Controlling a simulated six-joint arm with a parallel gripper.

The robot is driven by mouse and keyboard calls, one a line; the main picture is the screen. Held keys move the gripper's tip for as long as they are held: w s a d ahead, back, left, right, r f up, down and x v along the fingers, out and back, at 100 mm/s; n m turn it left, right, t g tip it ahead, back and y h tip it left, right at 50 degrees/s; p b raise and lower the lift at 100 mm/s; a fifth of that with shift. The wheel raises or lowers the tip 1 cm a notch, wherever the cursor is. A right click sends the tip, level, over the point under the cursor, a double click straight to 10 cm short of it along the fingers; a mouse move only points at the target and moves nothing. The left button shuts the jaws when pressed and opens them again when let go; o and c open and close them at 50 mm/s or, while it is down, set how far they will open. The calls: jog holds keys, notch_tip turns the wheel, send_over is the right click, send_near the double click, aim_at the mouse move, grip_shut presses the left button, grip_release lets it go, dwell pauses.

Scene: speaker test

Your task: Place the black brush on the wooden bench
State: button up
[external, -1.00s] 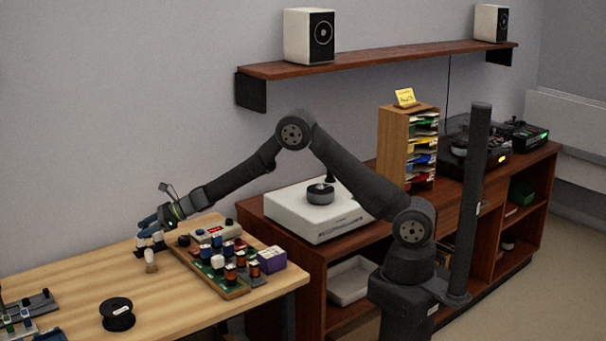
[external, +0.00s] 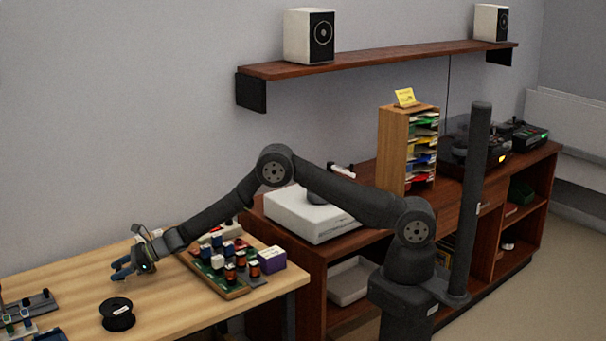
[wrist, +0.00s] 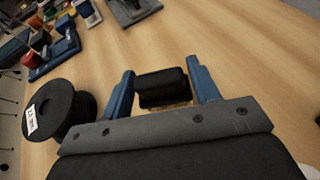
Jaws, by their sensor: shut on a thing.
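My gripper (external: 121,268) is low over the light wooden bench (external: 72,283), left of the board of coils. In the wrist view, the blue fingers of my gripper (wrist: 161,68) are shut on the black brush (wrist: 162,88), a short dark block with a tan strip along its lower edge. The brush lies crosswise between the fingers. In the external view I cannot make out the brush; the gripper seems to hide it. I cannot tell whether the brush touches the bench.
A black spool (external: 117,314) stands close in front of my gripper. A board with several coils (external: 228,284) and a purple box (external: 272,260) lie to the right. Racks of tools (external: 40,304) stand at the left edge. Bare bench lies between them.

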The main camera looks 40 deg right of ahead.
jog(key=shift+f, duration=1.6)
jog(key=shift+f, duration=0.1)
jog(key=shift+f, duration=0.15)
jog(key=o, duration=1)
jog(key=shift+d+r, duration=0.1)
jog(key=shift+r, duration=0.2)
jog(key=v, duration=1.2)
